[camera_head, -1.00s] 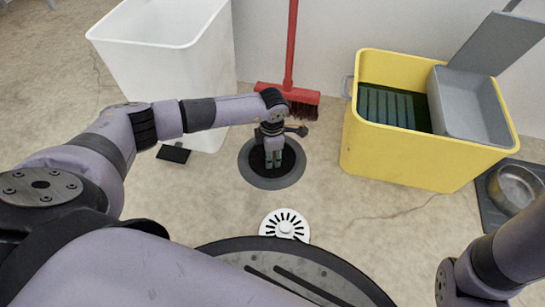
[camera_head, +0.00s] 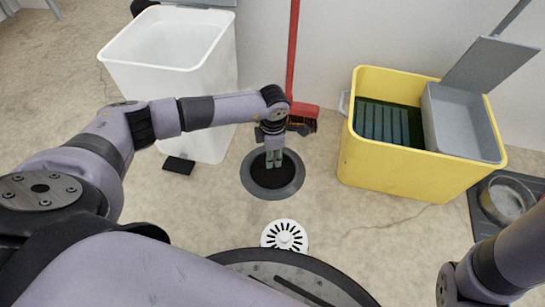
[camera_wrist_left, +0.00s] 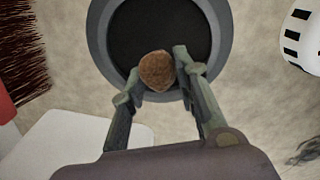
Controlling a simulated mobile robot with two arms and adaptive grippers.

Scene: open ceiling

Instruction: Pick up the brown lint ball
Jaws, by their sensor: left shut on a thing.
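The brown lint ball (camera_wrist_left: 157,71) shows in the left wrist view as a small rough brown lump between the two fingertips of my left gripper (camera_wrist_left: 160,82). The gripper is shut on it. In the head view my left gripper (camera_head: 273,160) points down over the round grey drain opening (camera_head: 287,191); the ball cannot be made out there. The drain's dark inside (camera_wrist_left: 125,35) lies behind the ball in the wrist view. My right gripper is out of view; only part of my right arm shows at the lower right.
A white bin (camera_head: 205,110) stands left, with a black pedal at its foot. A red broom (camera_head: 294,55) leans at the wall. A yellow mop bucket (camera_head: 385,160) stands right, beside a metal bowl (camera_head: 508,198). A white slotted drain cover (camera_head: 285,236) lies on the floor in front.

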